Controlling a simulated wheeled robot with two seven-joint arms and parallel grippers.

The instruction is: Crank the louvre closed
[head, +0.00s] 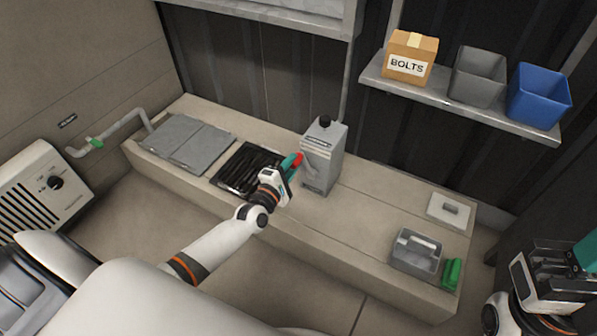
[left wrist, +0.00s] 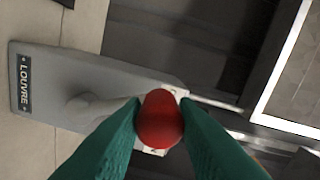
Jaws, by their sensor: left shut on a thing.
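A grey upright box (head: 322,158) with a black knob on top stands on the bench. In the left wrist view the grey housing (left wrist: 100,70) carries a LOUVRE label. A crank with a red knob (head: 297,159) sticks out at the box's left side. My left gripper (head: 288,166) is shut on this red knob, which shows between the green fingers in the left wrist view (left wrist: 160,118). A grey framed panel (head: 270,14) at the top wall is cut off; its slats cannot be judged. My right gripper (head: 585,255) is at the right edge, partly cut off.
A dark slatted grate (head: 247,168) and grey cover plates (head: 188,142) lie left of the box. A grey caddy (head: 416,254) and green block (head: 452,273) sit at the bench's right end. A shelf above holds a BOLTS box (head: 409,58), grey bin (head: 478,77) and blue bin (head: 538,96).

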